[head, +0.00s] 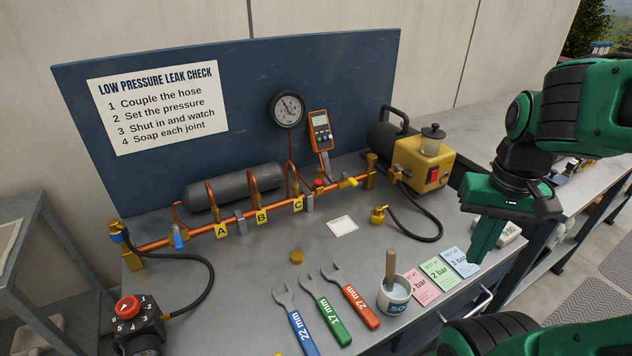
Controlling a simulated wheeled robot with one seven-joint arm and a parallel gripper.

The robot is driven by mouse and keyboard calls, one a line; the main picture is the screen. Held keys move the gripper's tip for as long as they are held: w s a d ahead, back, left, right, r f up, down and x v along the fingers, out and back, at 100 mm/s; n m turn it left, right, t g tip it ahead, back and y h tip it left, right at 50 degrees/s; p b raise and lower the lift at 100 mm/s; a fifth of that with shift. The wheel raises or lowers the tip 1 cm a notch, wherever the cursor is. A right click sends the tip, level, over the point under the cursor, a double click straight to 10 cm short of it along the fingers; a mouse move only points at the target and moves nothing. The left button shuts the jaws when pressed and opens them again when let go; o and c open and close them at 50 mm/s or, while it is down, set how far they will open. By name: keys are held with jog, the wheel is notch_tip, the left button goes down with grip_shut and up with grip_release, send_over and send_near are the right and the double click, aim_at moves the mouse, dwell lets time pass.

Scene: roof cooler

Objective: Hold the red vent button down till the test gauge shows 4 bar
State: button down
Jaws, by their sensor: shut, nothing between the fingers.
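A small red button (318,183) sits on the copper pipe (200,233), right of the yellow C tag and below the orange meter. I take it for the vent button; it stands free, with nothing touching it. The round test gauge (287,110) is on a thin copper stem in front of the blue panel. Its face is in view, but it is too small to read the value surely. My gripper (478,260) is shut and empty, pointing down at the right side of the bench beside the blue card, well to the right of the button.
An orange meter (321,130) stands behind the button. A yellow pump (422,165) with a black hose (410,225) is between button and gripper. Spanners (330,310), a pot with a brush (393,296) and bar cards (440,273) lie in front. A red-knobbed regulator (128,308) is front left.

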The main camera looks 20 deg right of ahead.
jog(key=w+t, duration=0.2)
jog(key=w, duration=0.9)
notch_tip(320, 180, up, 4)
jog(key=t+y, duration=0.3)
jog(key=t, duration=0.4)
send_over(318, 183)
jog(key=shift+d+r+n, duration=0.15)
jog(key=shift+d+n, duration=0.15)
jog(key=shift+n, duration=0.1)
jog(key=shift+s+f, duration=0.1)
jog(key=shift+f, duration=4.35)
jog(key=shift+s+f, duration=0.1)
jog(key=shift+f, duration=0.75)
jog(key=shift+r, duration=0.9)
